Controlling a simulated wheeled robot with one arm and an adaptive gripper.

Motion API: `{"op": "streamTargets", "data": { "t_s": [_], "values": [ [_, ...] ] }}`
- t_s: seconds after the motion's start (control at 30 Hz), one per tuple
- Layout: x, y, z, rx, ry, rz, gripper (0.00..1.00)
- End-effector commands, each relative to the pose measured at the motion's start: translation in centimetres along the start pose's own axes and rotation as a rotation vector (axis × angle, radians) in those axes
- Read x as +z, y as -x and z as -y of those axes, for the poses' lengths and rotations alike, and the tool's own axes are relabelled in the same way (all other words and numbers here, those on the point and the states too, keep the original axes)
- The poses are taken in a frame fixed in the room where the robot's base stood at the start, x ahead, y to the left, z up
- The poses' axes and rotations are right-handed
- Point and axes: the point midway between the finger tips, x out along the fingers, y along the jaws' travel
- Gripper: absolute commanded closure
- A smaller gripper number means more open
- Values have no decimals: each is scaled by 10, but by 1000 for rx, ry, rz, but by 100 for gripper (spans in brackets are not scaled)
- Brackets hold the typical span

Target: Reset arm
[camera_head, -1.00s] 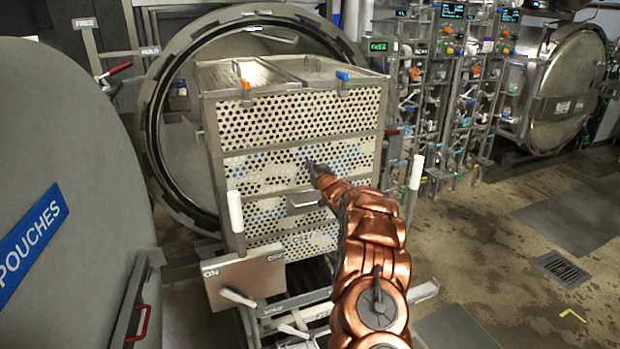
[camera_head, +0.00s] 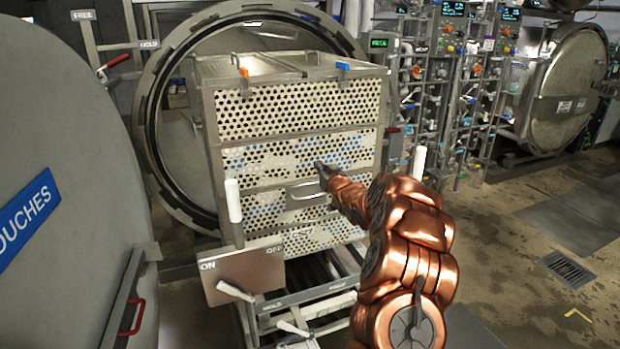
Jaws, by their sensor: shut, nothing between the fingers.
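My copper-coloured arm reaches in from the lower right. My gripper (camera_head: 321,167) is small and dark at its end, in front of the perforated front of the metal basket cage (camera_head: 300,112). It is shut and empty. It shows just above and to the right of the cage's metal handle (camera_head: 308,188). I cannot tell whether it touches the cage. The cage stands on a rail cart (camera_head: 310,297) before the open round retort mouth (camera_head: 150,110).
A large grey door marked "POUCHES" (camera_head: 70,150) stands at left. An ON/OFF plate (camera_head: 243,272) and white-gripped levers (camera_head: 234,200) are at the cart's front. Valve panels (camera_head: 470,80) and a second round door (camera_head: 565,90) stand at right. The floor at right is open, with a drain (camera_head: 566,267).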

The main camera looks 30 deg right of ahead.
Motion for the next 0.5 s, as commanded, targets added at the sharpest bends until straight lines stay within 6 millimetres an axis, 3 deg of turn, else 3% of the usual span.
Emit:
{"op": "streamTargets", "data": {
  "t_s": [0.2,0.5],
  "values": [
    [0,16,-1,1,1,-2,100],
    [-1,18,0,0,1,-1,100]
  ]
}}
